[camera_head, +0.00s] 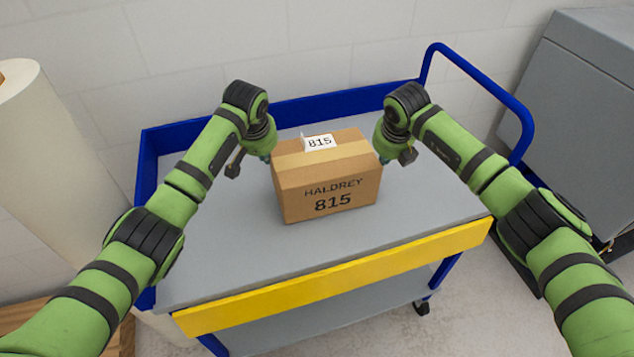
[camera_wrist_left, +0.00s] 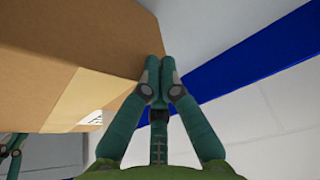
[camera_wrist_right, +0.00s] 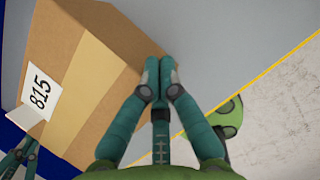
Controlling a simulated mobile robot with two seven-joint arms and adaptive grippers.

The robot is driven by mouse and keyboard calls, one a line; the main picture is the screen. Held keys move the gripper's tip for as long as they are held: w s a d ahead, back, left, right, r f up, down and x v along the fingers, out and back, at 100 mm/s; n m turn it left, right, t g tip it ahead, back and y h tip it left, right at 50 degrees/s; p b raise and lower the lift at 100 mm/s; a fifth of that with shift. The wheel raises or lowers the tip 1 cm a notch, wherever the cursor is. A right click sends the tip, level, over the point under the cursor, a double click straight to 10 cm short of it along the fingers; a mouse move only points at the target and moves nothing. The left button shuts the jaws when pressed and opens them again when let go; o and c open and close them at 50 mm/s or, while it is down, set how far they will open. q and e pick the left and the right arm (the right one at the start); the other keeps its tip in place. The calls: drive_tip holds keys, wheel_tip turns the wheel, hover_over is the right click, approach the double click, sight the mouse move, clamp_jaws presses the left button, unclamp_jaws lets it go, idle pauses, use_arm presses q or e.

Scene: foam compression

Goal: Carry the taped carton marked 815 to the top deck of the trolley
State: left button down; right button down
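The taped carton marked 815 (camera_head: 325,190) is brown, with "HALDREY 815" on its front and a white 815 label on top. It is over the middle of the trolley's grey top deck (camera_head: 220,255) and appears to rest on it, roughly upright. My left gripper (camera_head: 268,158) is at the carton's left side, fingers shut together against or right beside it in the left wrist view (camera_wrist_left: 158,65). My right gripper (camera_head: 381,160) is at the right side, fingers also shut together in the right wrist view (camera_wrist_right: 159,65). The carton sits between the two grippers.
The trolley has a blue rim and handle (camera_head: 480,75) and a yellow front edge (camera_head: 340,280). A large pale roll (camera_head: 45,160) stands at the left. A grey cabinet (camera_head: 580,100) stands at the right. The deck around the carton is clear.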

use_arm(q)
drive_tip(key=shift+d+r, duration=0.15)
drive_tip(key=c, duration=1.5)
unclamp_jaws()
drive_tip(key=shift+a, duration=0.35)
drive_tip(key=shift+s+a, duration=0.15)
drive_tip(key=shift+a, duration=0.25)
use_arm(e)
drive_tip(key=shift+s+d+r, duration=0.1)
drive_tip(key=shift+d+r, duration=0.05)
drive_tip(key=shift+d, duration=0.55)
use_arm(q)
drive_tip(key=shift+a, duration=0.1)
use_arm(e)
drive_tip(key=c, duration=1.5)
unclamp_jaws()
drive_tip(key=shift+d, duration=0.1)
use_arm(q)
drive_tip(key=v, duration=1.2)
drive_tip(key=shift+a, duration=0.1)
use_arm(e)
drive_tip(key=v, duration=1.2)
